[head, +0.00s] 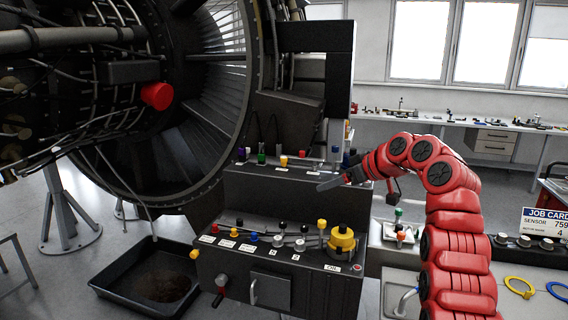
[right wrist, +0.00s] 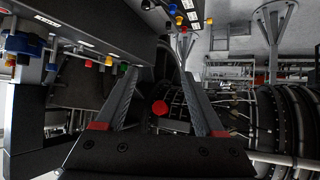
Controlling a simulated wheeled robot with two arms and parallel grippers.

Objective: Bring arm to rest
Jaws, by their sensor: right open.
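My right arm (head: 455,215), red with black joints, rises from the lower right and bends over to the left. My right gripper (head: 332,182) hangs in the air in front of the dark control bench (head: 290,196), apart from it. In the right wrist view the gripper (right wrist: 160,76) shows its two dark fingers spread wide with nothing between them. Beyond them is the engine with a red cap (right wrist: 159,108). My left arm and gripper are not in view.
The turbofan engine (head: 205,95) with a red cap (head: 157,95) fills the left. The bench carries levers, colored knobs and a yellow knob (head: 342,240). A black drip tray (head: 150,282) lies on the floor. A job card (head: 543,222) and rings stand at right.

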